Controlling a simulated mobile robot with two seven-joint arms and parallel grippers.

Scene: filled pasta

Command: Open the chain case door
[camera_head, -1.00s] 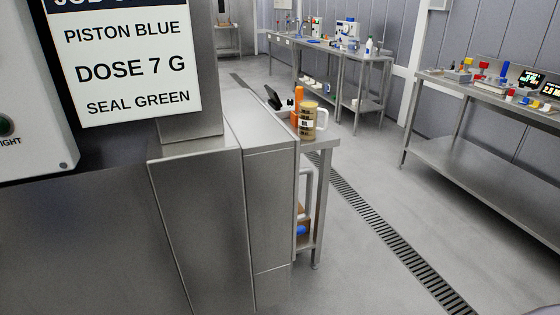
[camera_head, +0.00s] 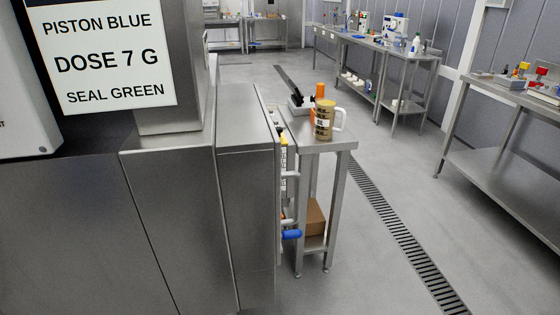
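A tall stainless steel machine housing fills the left and middle of the head view. A narrow steel case (camera_head: 246,190) stands out at its right end; I cannot tell for sure whether this is the chain case or which panel is its door. On its right side, seen nearly edge-on, are white bar-like parts (camera_head: 290,175), a yellow strip (camera_head: 284,156) and a blue handle-like part (camera_head: 291,234). Neither of my grippers is in view.
A small steel table (camera_head: 340,146) beside the case holds a jar-like mug (camera_head: 325,120), an orange bottle and a black device. A brown box (camera_head: 314,218) sits on its lower shelf. Benches line the right wall. The floor (camera_head: 400,190) with a drain grate is clear.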

